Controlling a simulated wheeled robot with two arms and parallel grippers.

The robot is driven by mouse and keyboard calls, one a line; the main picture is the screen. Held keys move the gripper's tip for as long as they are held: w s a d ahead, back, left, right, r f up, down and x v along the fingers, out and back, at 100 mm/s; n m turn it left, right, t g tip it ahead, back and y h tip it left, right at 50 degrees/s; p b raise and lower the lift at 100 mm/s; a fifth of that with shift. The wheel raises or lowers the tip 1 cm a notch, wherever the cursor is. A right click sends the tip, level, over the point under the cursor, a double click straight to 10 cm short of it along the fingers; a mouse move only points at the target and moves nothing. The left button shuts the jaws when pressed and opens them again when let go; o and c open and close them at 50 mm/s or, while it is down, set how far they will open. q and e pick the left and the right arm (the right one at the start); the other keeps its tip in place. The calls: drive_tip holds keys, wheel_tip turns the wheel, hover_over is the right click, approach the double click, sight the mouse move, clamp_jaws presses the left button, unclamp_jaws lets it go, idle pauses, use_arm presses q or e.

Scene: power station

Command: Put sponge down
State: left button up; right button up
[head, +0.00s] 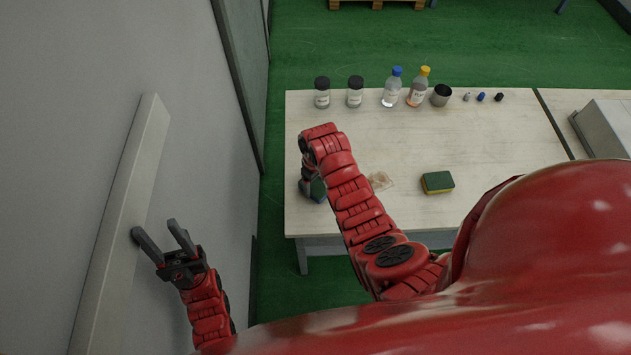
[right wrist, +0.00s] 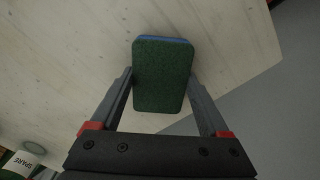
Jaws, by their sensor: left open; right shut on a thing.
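A sponge with a green scouring side and a blue body (right wrist: 163,78) is between the fingers of my right gripper (right wrist: 160,82) in the right wrist view. My right gripper is shut on it, above the pale table top. In the head view this sponge (head: 318,189) shows at the left end of the table (head: 470,135), partly hidden by my right arm. A second sponge, green and yellow (head: 437,182), lies on the table further right. My left gripper (head: 155,228) is open and empty, left of the table near the wall.
A brownish stain (head: 380,181) marks the table between the sponges. Jars (head: 322,93), a blue-capped bottle (head: 391,88), a yellow-capped bottle (head: 418,88) and a dark metal cup (head: 441,95) stand along the back edge. A grey box (head: 604,128) is at right. The table's middle is clear.

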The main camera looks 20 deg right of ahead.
drive_tip(key=shift+f, duration=0.1)
drive_tip(key=o, duration=0.9)
drive_tip(key=shift+f, duration=0.1)
drive_tip(key=shift+c, duration=0.2)
drive_tip(key=o, duration=0.3)
